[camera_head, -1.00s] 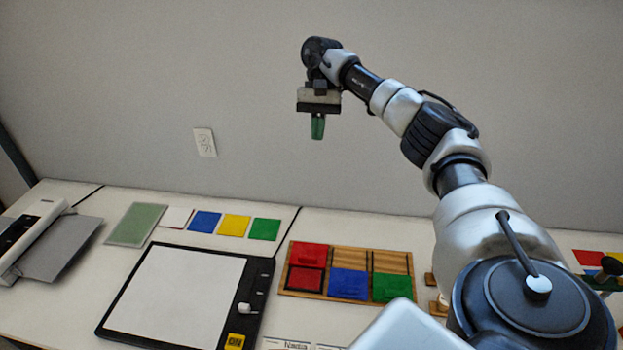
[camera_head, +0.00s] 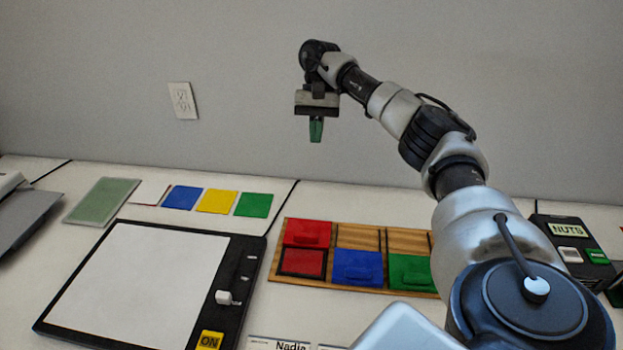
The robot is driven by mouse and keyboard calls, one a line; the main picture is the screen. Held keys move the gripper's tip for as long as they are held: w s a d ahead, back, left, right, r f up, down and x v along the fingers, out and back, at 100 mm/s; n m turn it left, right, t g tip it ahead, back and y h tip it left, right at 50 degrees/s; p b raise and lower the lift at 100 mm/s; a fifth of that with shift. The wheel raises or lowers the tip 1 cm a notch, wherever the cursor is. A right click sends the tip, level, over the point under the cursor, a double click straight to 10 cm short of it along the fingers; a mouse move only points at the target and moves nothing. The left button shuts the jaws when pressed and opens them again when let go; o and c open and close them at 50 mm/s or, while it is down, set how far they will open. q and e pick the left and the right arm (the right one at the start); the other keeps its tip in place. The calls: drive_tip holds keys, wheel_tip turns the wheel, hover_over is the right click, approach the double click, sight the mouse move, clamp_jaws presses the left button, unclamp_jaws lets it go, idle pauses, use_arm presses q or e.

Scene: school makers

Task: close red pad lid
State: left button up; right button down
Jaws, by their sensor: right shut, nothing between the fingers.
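The wooden tray (camera_head: 408,241) lies on the table with coloured pads in its front row. The red pad (camera_head: 303,262) sits at front left inside a dark rim, uncovered. Its red lid (camera_head: 307,231), with a small grip, lies folded back behind it, over the rear left section. The blue lid (camera_head: 358,267) and green lid (camera_head: 411,272) lie in the front row to its right. My right gripper (camera_head: 316,130) is shut and empty, pointing down, high in the picture above the tray and apart from it. My left gripper is not in view.
A black-framed white board (camera_head: 150,280) lies left of the tray. Flat coloured squares, including a yellow one (camera_head: 216,201), lie behind it. A dark box labelled NUTS (camera_head: 570,229) stands at right. My right arm hides the tray's right end.

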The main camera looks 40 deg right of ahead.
wheel_tip(320, 180, down, 11)
drive_tip(key=b, duration=1.1)
approach(313, 230)
wheel_tip(313, 230, down, 3)
drive_tip(key=shift+a, duration=0.1)
drive_tip(key=shift+x, duration=0.75)
drive_tip(key=shift+s+a+f, duration=0.15)
drive_tip(key=shift+s+a, duration=0.75)
drive_tip(key=shift+a, duration=0.25)
drive_tip(key=shift+s+a+p, duration=0.3)
drive_tip(key=shift+s+a, duration=0.05)
drive_tip(key=shift+a, duration=0.1)
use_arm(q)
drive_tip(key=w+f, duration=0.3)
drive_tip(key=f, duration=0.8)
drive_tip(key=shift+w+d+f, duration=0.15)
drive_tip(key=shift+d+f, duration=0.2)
use_arm(e)
drive_tip(key=shift+a, duration=0.1)
